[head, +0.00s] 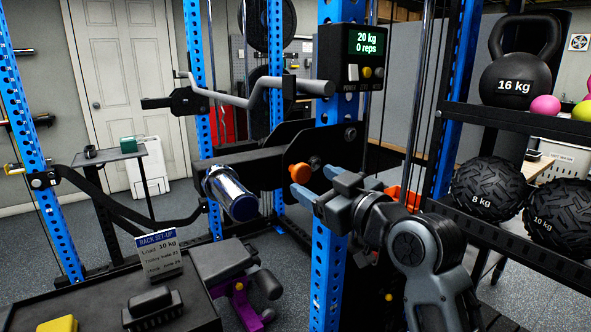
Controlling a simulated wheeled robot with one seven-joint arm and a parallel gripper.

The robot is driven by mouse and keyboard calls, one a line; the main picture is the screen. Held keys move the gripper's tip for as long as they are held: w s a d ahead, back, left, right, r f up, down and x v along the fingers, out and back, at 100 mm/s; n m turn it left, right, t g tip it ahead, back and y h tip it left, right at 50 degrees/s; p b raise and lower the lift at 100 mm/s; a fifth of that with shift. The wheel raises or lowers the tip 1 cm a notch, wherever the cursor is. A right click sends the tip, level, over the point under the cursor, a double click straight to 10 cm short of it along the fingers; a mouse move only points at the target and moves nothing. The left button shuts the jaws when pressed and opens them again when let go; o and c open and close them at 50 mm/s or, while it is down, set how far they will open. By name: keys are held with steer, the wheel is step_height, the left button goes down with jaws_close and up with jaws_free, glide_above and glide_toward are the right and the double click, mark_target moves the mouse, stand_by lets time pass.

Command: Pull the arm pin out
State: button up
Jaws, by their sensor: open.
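An orange knob (299,174), which looks like the arm pin's head, shows at the black arm bracket (262,166) beside the blue upright. My gripper (316,182) reaches in from the right, in front of the upright. Its two blue-grey fingers are open, with the tips just right of and slightly below the knob. I see no contact clearly, and the depth between fingertips and knob is hard to tell. The pin's shaft is hidden. A chrome sleeve with a dark blue end (230,193) sticks out left of the knob.
A display box (345,55) reading 20 kg, 0 reps is on the upright above my gripper. A curved bar (255,92) hangs above the bracket. A shelf with a kettlebell (514,80) and balls stands right. A sign (158,253) and bench (225,262) are lower left.

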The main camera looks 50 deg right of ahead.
mark_target(304, 175)
steer(key=shift+p+x, duration=0.7)
steer(key=shift+x, duration=3.2)
steer(key=shift+c, duration=0.5)
jaws_close()
